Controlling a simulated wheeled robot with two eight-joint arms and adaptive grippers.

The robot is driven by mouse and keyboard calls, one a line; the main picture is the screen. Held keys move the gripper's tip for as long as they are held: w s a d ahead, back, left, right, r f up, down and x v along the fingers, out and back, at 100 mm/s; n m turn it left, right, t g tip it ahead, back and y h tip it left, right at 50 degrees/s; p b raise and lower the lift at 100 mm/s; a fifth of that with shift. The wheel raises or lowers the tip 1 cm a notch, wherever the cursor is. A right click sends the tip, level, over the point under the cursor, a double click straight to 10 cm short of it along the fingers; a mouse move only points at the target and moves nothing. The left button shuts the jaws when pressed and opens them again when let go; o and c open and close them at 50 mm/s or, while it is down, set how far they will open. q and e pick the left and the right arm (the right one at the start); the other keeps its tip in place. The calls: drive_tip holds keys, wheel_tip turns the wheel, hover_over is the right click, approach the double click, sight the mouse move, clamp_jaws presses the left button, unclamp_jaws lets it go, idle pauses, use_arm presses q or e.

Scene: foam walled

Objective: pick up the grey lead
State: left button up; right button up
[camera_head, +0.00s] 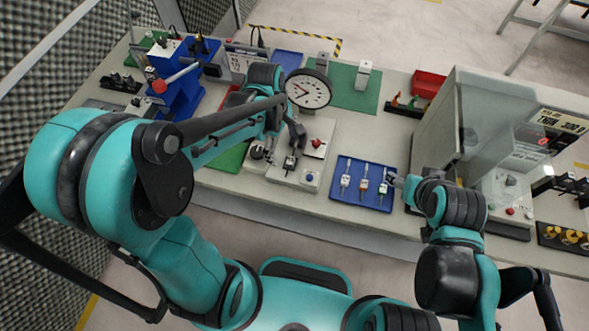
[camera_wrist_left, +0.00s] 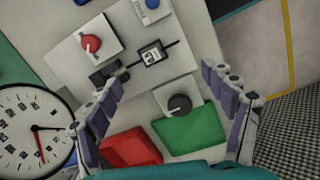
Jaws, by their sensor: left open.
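A blue tray (camera_head: 340,203) near the front edge of the bench holds three small leads side by side. The left lead (camera_head: 346,180) looks pale grey-white, the middle lead (camera_head: 364,185) has an orange part, and the right lead (camera_head: 383,189) looks darker; I cannot tell surely which is the grey one. My left gripper (camera_head: 294,132) is over the control panel, left of the tray. In the left wrist view its fingers (camera_wrist_left: 160,82) are spread with nothing between them. My right gripper (camera_head: 394,181) is beside the tray's right edge; its fingers are too small to read.
The panel (camera_wrist_left: 130,45) under my left gripper carries a red knob (camera_wrist_left: 92,43), a counter (camera_wrist_left: 152,56) and a dark knob (camera_wrist_left: 179,104). A round dial gauge (camera_head: 308,89) stands behind it. A clear-sided enclosure (camera_head: 470,120) stands right of the tray.

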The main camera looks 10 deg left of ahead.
sight(287, 164)
use_arm(q)
drive_tip(key=shift+n, duration=0.4)
drive_tip(key=f+b, duration=0.1)
drive_tip(key=f, duration=0.1)
drive_tip(key=f+b, duration=0.1)
drive_tip(key=f, duration=0.2)
drive_tip(key=d+f, duration=0.1)
drive_tip(key=f, duration=0.2)
drive_tip(key=shift+f+b, duration=0.2)
drive_tip(key=shift+b, duration=0.2)
drive_tip(key=shift+s, duration=0.1)
drive_tip(key=c, duration=1.2)
drive_tip(key=shift+o, duration=0.2)
